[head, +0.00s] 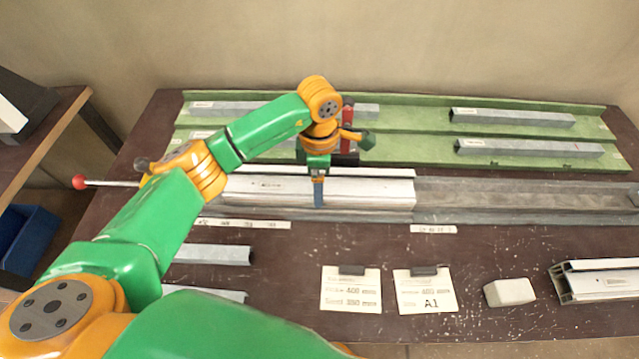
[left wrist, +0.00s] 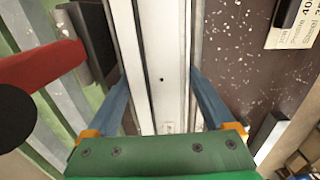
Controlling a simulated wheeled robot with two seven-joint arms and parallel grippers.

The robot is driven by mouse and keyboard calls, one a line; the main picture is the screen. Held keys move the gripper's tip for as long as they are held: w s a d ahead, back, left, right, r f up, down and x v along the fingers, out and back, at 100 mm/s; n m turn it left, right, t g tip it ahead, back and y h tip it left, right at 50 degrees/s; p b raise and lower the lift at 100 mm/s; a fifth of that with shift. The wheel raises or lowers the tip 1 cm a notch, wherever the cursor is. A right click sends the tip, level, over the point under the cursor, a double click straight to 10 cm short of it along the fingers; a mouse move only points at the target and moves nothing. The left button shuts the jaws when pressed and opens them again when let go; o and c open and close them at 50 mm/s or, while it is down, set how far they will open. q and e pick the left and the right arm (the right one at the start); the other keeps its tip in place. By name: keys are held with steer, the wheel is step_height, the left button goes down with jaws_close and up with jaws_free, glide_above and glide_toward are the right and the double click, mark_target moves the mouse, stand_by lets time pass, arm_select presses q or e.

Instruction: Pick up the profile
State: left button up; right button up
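A long white profile (head: 370,191) lies in the grey channel of the bench, running left to right. My left gripper (head: 318,192) points down over it, and one blue finger shows against its front side. In the left wrist view the profile (left wrist: 160,60) runs between the two fingers of my left gripper (left wrist: 160,80), one on each side. The fingertips meet the profile's edges in the picture; whether they press on it I cannot tell. My right gripper is not in view.
A red-handled clamp (left wrist: 40,66) stands close beside the left gripper. Green racks (head: 420,148) with grey bars (head: 530,148) lie behind. Two cards (head: 350,290), a pale block (head: 509,291) and another profile (head: 600,281) lie in front. The channel's right part (head: 520,195) is empty.

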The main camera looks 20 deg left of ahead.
arm_select(q)
steer(key=shift+w, duration=0.1)
jaws_close()
steer(key=shift+r, duration=0.15)
